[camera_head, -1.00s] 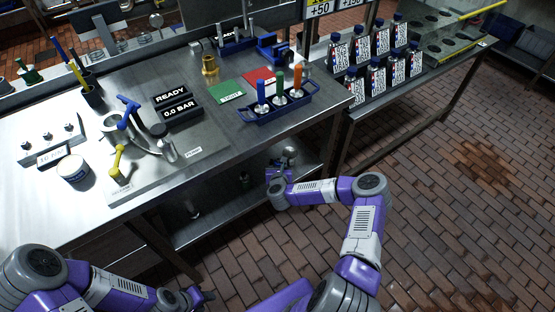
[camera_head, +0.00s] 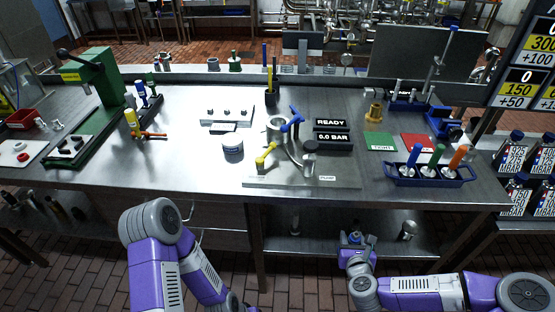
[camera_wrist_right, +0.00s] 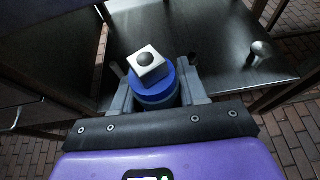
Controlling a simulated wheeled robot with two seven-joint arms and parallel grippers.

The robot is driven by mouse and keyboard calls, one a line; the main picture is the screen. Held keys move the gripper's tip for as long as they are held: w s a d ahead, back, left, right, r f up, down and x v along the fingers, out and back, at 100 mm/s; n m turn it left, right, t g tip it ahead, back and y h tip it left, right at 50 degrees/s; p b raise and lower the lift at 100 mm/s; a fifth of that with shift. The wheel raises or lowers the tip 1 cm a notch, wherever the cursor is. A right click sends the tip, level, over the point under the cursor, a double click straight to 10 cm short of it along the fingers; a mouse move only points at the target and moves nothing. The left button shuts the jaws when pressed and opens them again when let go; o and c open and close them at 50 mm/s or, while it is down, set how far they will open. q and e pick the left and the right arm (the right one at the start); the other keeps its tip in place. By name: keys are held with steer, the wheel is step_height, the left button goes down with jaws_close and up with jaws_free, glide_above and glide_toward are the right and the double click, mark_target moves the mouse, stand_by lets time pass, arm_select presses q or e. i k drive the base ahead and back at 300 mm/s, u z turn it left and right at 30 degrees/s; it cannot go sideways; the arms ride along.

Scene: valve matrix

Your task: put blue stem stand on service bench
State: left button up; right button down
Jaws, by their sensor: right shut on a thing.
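My right gripper (camera_wrist_right: 157,95) is shut on a blue round piece (camera_wrist_right: 155,88) with a white square top and a dark round knob. It looks like the blue stem stand; most of its lower part is hidden by the gripper. In the head view my right gripper (camera_head: 355,243) is low, at the front of the steel bench (camera_head: 210,180), below its top and by the lower shelf. The bench top carries a blue rack (camera_head: 435,177) with blue, green and orange handled stems. My left arm shows at lower left, but its fingertips do not.
The lower shelf (camera_wrist_right: 225,45) lies beyond the held piece, with a small metal knob (camera_wrist_right: 260,49) on it. The bench's front edge is above my right gripper. A valve fixture (camera_head: 285,145) and green press (camera_head: 100,85) stand on top. The front left bench top has free room.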

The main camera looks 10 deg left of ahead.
mark_target(179, 157)
steer(key=u, duration=0.75)
steer(key=k, duration=0.15)
